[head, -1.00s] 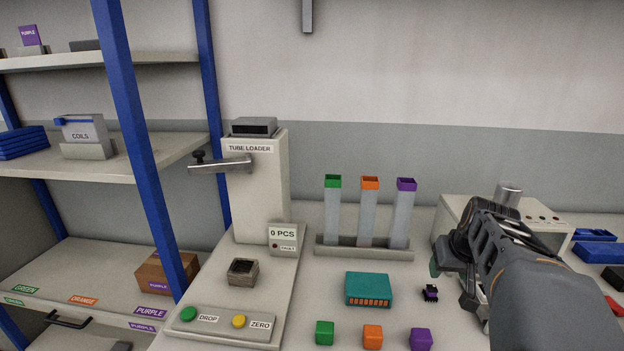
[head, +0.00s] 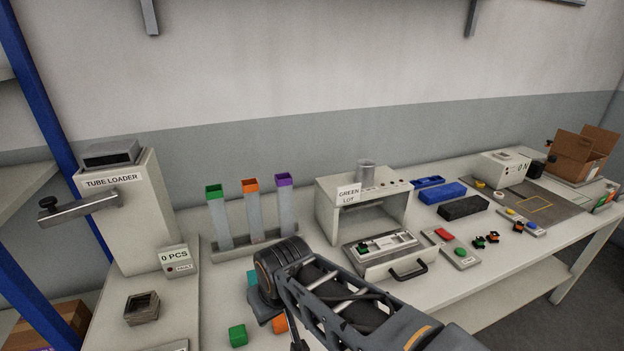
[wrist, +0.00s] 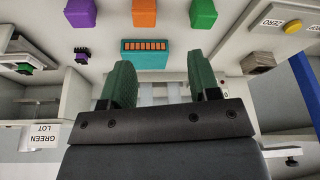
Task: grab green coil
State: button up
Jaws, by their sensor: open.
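No thing in view is plainly marked as a green coil. A small green and black piece (head: 363,246) lies in the tray of the machine labelled GREEN LOT (head: 336,226); it also shows at the left of the wrist view (wrist: 23,68). A green block (head: 237,335) sits on the bench front, and also shows in the wrist view (wrist: 203,14). My gripper (wrist: 160,62) is open, with two green-padded fingers apart and nothing between them. It hangs above the bench near a teal box (wrist: 145,55). In the head view my arm hides its fingertips.
Tubes with green, orange and purple tops (head: 250,214) stand in a rack at the back. The tube loader (head: 125,215) is on the left. Blue and black bins (head: 463,208), a button box (head: 455,248) and several small dark pieces (head: 493,237) lie to the right. An open carton (head: 580,150) is far right.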

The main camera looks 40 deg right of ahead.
aim_at(478, 243)
jog(key=k, duration=0.5)
jog(key=u, duration=0.85)
jog(key=i, duration=0.5)
jog(key=z, duration=4.4)
jog(key=i, duration=0.95)
jog(key=u, duration=1.7)
